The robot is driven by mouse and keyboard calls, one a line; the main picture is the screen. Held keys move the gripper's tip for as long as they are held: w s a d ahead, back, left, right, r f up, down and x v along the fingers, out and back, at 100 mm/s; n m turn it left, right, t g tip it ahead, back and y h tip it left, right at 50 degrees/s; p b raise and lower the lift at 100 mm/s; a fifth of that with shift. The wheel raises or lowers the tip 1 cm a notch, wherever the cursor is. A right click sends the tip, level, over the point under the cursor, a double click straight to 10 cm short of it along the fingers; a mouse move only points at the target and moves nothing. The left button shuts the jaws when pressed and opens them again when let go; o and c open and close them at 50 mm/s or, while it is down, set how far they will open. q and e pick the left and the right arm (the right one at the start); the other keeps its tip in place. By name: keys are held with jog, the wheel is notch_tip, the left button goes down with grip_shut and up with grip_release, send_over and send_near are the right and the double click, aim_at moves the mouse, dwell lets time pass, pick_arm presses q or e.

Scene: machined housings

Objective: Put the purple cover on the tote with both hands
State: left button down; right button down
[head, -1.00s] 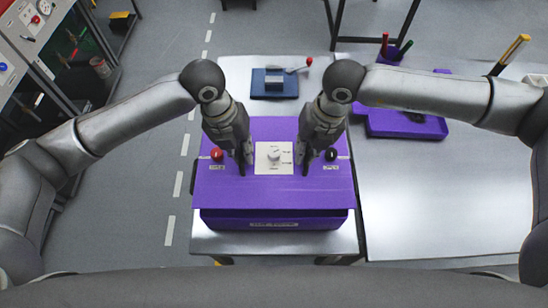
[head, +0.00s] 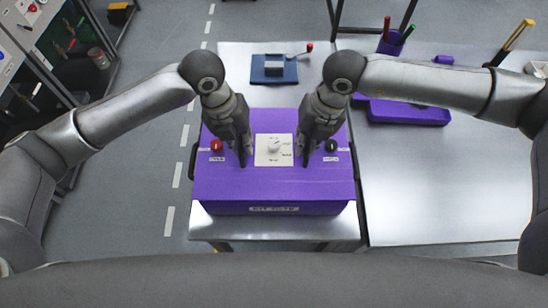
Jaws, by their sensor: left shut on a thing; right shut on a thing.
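The purple cover (head: 235,184) lies level over the purple tote (head: 325,208), its edges lined up with the tote's sides. Only the tote's front strip, with a label, shows under the cover's front edge. I cannot tell whether the cover is fully seated. My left gripper (head: 243,158) is shut on the cover left of its white dial plate (head: 274,150). My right gripper (head: 305,158) is shut on the cover right of that plate. The fingers hide the parts they grip. A red knob (head: 217,146) and a black knob (head: 331,146) sit outside the grippers.
The tote stands on a metal table (head: 270,228). A blue fixture (head: 274,69) with a red-knobbed lever is behind it. To the right, a purple tray (head: 408,113) and a purple pen holder (head: 391,42) stand on a pale bench (head: 450,185), whose front is clear.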

pick_arm(q)
jog(key=shift+w+a+f+b, duration=0.1)
jog(key=shift+f+b, duration=0.1)
jog(key=shift+f, duration=0.15)
jog(key=shift+w+a+f+b, duration=0.1)
jog(key=shift+f+b, duration=0.1)
jog(key=shift+f, duration=0.15)
pick_arm(e)
jog(key=shift+w+d+f, duration=0.15)
jog(key=shift+d+f, duration=0.05)
jog(key=shift+f, duration=0.5)
pick_arm(q)
jog(key=shift+s+f+b, duration=0.15)
jog(key=shift+f+b, duration=0.45)
jog(key=shift+b, duration=0.05)
pick_arm(e)
jog(key=shift+f, duration=0.6)
pick_arm(q)
jog(key=c, duration=1.5)
grip_release()
jog(key=shift+d+r, duration=0.1)
jog(key=shift+r, duration=0.05)
pick_arm(e)
jog(key=c, duration=1.5)
grip_release()
jog(key=shift+a+r, duration=0.1)
